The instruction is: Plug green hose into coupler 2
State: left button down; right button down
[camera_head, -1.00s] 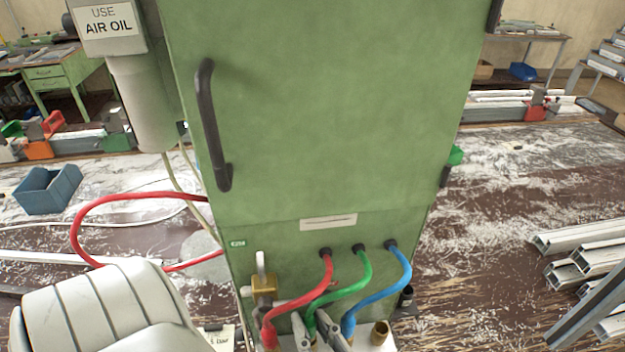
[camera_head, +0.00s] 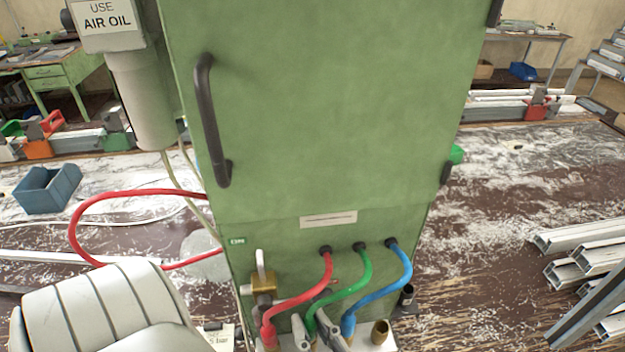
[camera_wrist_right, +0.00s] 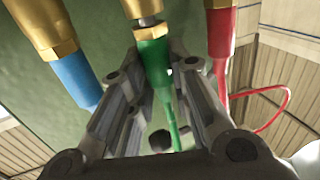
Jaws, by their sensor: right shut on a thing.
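My right gripper (camera_wrist_right: 148,95) is shut on the green hose (camera_wrist_right: 153,62) at its end sleeve, one finger on each side. In the wrist view a short silver piece shows between the sleeve and the middle brass coupler (camera_wrist_right: 140,8). The two are lined up closely; I cannot tell how deep the plug sits. In the head view the green hose (camera_head: 362,278) curves down from the cabinet to my right gripper (camera_head: 318,338) at the bottom edge, where its end is partly hidden. My left gripper is out of view.
The red hose (camera_head: 325,272) and blue hose (camera_head: 400,278) run close on either side, each ending at a brass coupler. An open brass fitting (camera_head: 381,331) stands at the right. The green cabinet (camera_head: 330,130) rises behind, with a brass valve (camera_head: 263,284) at its lower left.

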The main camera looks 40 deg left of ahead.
jog(key=shift+f, duration=0.5)
jog(key=c, duration=1.3)
grip_release()
jog(key=shift+o, duration=0.2)
jog(key=shift+d, duration=0.15)
jog(key=v, duration=0.9)
jog(key=shift+p, duration=0.3)
jog(key=shift+r, duration=0.1)
